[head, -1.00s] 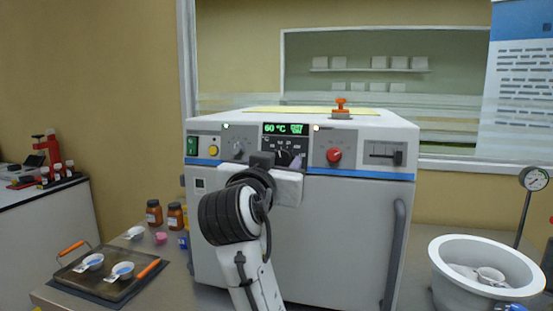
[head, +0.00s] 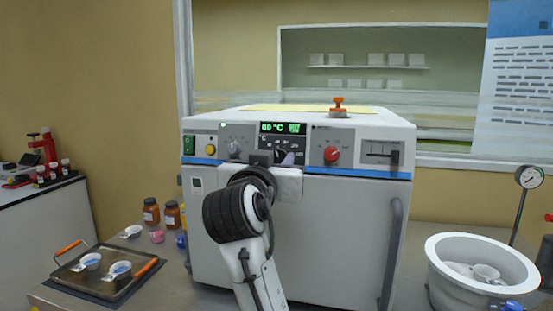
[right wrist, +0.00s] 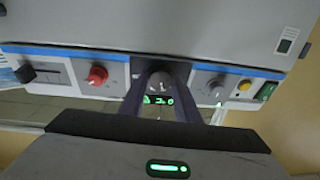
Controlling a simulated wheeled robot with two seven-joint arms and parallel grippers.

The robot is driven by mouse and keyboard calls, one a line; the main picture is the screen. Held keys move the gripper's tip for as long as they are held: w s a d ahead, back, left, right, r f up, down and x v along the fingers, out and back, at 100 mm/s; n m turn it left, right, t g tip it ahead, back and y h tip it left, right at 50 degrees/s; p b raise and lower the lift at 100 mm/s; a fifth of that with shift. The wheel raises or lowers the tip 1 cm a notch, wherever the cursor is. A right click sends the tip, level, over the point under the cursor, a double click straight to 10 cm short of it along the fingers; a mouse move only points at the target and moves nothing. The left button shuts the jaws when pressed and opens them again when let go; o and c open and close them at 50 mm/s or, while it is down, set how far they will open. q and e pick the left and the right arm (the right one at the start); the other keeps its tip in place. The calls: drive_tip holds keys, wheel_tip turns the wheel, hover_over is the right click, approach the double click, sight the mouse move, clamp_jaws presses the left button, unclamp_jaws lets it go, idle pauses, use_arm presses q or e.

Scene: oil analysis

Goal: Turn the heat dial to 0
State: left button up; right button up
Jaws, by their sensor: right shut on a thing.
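The heat dial (right wrist: 160,82) is a dark round knob under the green display (head: 283,128) on the front panel of a white oven-like machine (head: 300,215). In the head view the dial is mostly hidden by my right gripper (head: 282,157). In the right wrist view, which shows the panel upside down, the two dark fingers of my right gripper (right wrist: 162,95) stand on either side of the dial and are shut on it. The display seems to read about 60 °C, but its digits are blurred. My left gripper is not in view.
A red knob (head: 332,155) and a slider (head: 381,151) sit right of the dial; a grey knob (head: 234,148) sits left. A tray (head: 105,272) with small dishes lies at the left, and a white bowl (head: 437,262) stands at the right.

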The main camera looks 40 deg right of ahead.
drive_tip(key=n+p, duration=0.2)
drive_tip(key=n, duration=0.1)
drive_tip(key=n+y+p, duration=0.1)
drive_tip(key=p, duration=0.1)
drive_tip(key=shift+r+t, duration=0.25)
drive_tip(key=shift+t, duration=0.05)
drive_tip(key=shift+n+y+p, duration=0.3)
drive_tip(key=shift+n+p, duration=0.4)
drive_tip(key=shift+n, duration=0.5)
drive_tip(key=shift+f+n+y, duration=0.1)
drive_tip(key=shift+n+y, duration=0.2)
drive_tip(key=shift+n, duration=0.7)
drive_tip(key=shift+n+y, duration=0.5)
drive_tip(key=shift+n, duration=1.8)
drive_tip(key=o, duration=1)
drive_tip(key=shift+o, duration=0.2)
